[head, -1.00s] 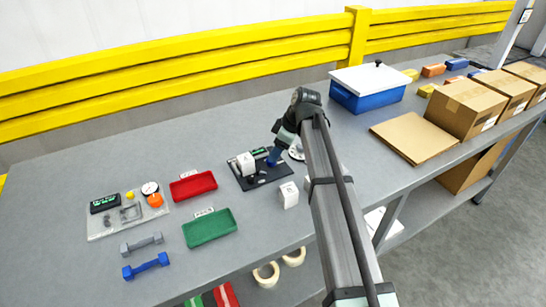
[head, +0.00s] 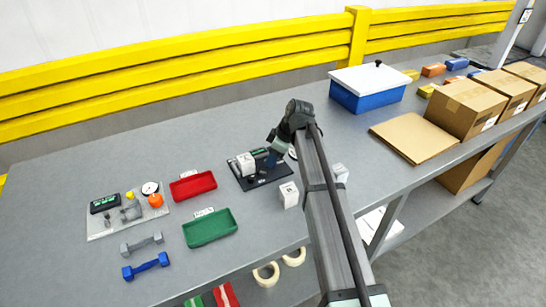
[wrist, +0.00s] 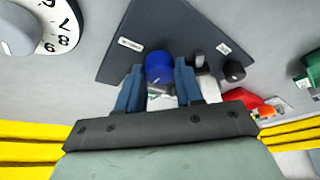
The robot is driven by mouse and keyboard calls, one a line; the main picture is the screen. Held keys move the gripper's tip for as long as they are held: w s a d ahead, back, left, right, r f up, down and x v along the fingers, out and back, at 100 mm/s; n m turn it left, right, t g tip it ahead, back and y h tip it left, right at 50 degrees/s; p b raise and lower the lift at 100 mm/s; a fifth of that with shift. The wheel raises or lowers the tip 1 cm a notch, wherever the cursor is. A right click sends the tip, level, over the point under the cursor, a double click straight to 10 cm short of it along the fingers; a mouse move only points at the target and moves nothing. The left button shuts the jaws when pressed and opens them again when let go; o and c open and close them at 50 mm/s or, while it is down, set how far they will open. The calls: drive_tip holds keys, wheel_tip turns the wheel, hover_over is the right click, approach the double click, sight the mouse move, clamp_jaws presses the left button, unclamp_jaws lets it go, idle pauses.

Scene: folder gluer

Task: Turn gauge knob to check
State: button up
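The gauge is a dark plate (head: 262,178) on the grey table, carrying a white block (head: 246,163) and a small display. In the wrist view the dark plate (wrist: 125,30) bears a round blue knob (wrist: 158,67), a grey post (wrist: 197,60) and a small black knob (wrist: 234,71). My gripper (wrist: 159,72) is open, with one blue finger on each side of the blue knob. A narrow gap seems to show at each side; contact cannot be made out. In the head view my gripper (head: 271,158) hides the knob.
A white numbered dial (wrist: 50,28) lies beside the plate. White boxes (head: 289,194) stand near my arm. A red tray (head: 193,186) and a green tray (head: 210,228) lie to the left. A blue bin (head: 367,92) with a white lid stands behind right.

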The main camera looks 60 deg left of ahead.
drive_tip(key=c, duration=0.5)
drive_tip(key=shift+c, duration=0.2)
drive_tip(key=shift+d+m, duration=0.1)
drive_tip(key=shift+m, duration=0.3)
drive_tip(key=m+t, duration=0.1)
drive_tip(key=m, duration=0.2)
drive_tip(key=shift+s+y, duration=0.1)
drive_tip(key=shift+y, duration=0.3)
drive_tip(key=m+t, duration=0.1)
drive_tip(key=m, duration=0.2)
drive_tip(key=shift+s+m+t, duration=0.1)
drive_tip(key=shift+m+t, duration=0.2)
drive_tip(key=m+t, duration=0.1)
drive_tip(key=m, duration=0.1)
drive_tip(key=m+t, duration=0.1)
drive_tip(key=m, duration=0.2)
drive_tip(key=shift+s, duration=0.15)
drive_tip(key=m+t, duration=0.1)
drive_tip(key=m, duration=0.4)
drive_tip(key=shift+t+h, duration=0.3)
drive_tip(key=shift+t, duration=0.1)
drive_tip(key=shift+m, duration=0.4)
